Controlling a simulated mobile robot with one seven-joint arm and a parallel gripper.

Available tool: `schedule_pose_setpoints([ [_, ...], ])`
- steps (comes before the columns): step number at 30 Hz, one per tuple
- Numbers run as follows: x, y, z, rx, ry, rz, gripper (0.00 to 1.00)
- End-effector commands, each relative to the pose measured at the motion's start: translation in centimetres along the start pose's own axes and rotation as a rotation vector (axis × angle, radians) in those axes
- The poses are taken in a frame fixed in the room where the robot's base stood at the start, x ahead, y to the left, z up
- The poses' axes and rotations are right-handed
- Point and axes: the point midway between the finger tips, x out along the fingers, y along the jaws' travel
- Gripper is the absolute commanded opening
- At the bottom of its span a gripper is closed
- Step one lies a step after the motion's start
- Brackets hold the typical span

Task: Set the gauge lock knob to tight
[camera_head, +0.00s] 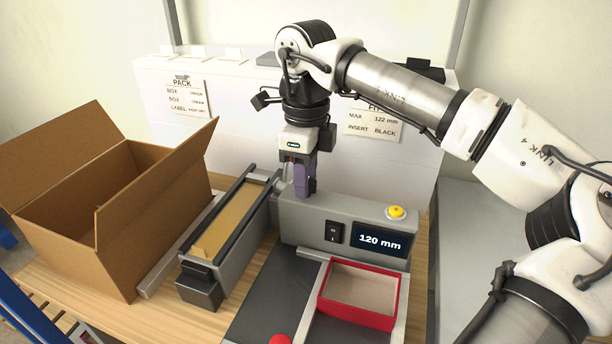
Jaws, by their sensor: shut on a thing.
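My gripper (304,182) points down at the left end of the grey machine housing (290,218), its purple fingers shut. What they hold is mostly hidden behind them; from its place on the housing it appears to be the gauge lock knob. I cannot see the knob's marks or how far it is turned. On the housing's front, the display (380,241) reads 120 mm, and a black rocker switch (333,231) sits to its left. A yellow button (396,212) is on top at the right.
An open red box (358,296) lies in front of the housing. A grey feeder with a tan strip (228,222) stands to the left, and an open cardboard box (110,210) beyond it. Part of a red round thing (280,340) shows at the bottom edge. A white panel with signs stands behind.

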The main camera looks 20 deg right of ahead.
Motion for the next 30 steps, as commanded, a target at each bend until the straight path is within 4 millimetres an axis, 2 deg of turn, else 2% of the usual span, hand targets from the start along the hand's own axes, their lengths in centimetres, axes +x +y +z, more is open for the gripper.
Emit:
schedule_pose_setpoints([
  [17, -0.11, -0.07, 0.0, 0.037, -0.001, -0.003, 0.11],
  [18, -0.11, -0.07, 0.0, 0.037, -0.001, -0.003, 0.36],
  [22, -0.09, -0.05, 0.0, 0.036, -0.001, -0.002, 0.53],
  [30, -0.05, -0.02, 0.0, 0.034, 0.0, -0.001, 0.55],
])
